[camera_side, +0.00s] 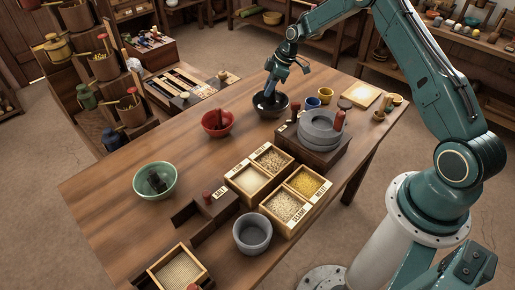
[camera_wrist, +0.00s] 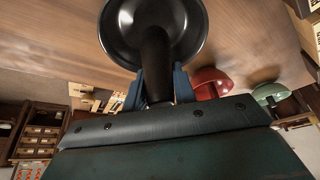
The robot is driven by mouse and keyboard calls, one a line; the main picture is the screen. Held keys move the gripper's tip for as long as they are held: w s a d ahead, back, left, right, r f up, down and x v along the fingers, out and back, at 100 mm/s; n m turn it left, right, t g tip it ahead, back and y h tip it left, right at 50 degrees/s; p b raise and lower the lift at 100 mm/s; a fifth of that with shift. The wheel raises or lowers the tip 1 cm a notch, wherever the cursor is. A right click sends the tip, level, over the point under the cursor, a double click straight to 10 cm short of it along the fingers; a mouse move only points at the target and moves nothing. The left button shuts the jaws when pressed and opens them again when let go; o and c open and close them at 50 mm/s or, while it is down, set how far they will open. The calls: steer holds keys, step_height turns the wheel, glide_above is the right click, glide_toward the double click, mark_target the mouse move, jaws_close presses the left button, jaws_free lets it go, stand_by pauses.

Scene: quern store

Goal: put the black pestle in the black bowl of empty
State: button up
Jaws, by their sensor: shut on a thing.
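My gripper (camera_side: 271,86) points down over the black bowl (camera_side: 283,110) at the far part of the table. In the wrist view its two blue fingers (camera_wrist: 159,88) are shut on the black pestle (camera_wrist: 155,62). The pestle's far end overlaps the inside of the black bowl (camera_wrist: 197,20). I cannot tell whether it touches the bottom. In the side view the held pestle is hard to tell from the dark gripper and bowl.
A red bowl (camera_side: 207,126) with a red pestle stands left of the black bowl. A green bowl (camera_side: 141,184) holds a dark object. A stone quern (camera_side: 316,139), grain boxes (camera_side: 247,199), a grey bowl (camera_side: 245,247) and small cups (camera_side: 312,103) stand nearby. The left table middle is clear.

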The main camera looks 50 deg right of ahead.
steer(key=shift+f, duration=0.35)
steer(key=o, duration=1.1)
steer(key=shift+c, duration=0.2)
steer(key=shift+r, duration=0.15)
steer(key=shift+r, duration=3.35)
